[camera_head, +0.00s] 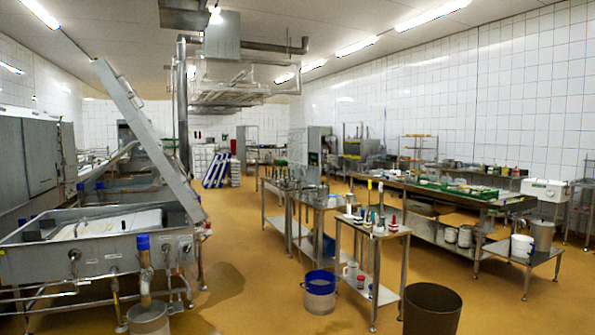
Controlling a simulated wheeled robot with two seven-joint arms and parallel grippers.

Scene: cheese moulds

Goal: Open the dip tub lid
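A large steel tub (95,258) stands at the left, with taps and pipes on its front. Its top is uncovered, and a pale white surface shows inside it. A long grey panel (150,140), which looks like the tub's lid, stands raised and steeply tilted at the tub's right side, with its upper end leaning left. I cannot tell how it is hinged. Neither of my grippers is in view.
A blue-rimmed bucket (320,295) and a dark bin (431,310) stand on the floor ahead. A small steel trolley (372,232) holds bottles. A long worktable (450,192) runs along the right. Yellow floor (260,265) is clear between tub and trolley.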

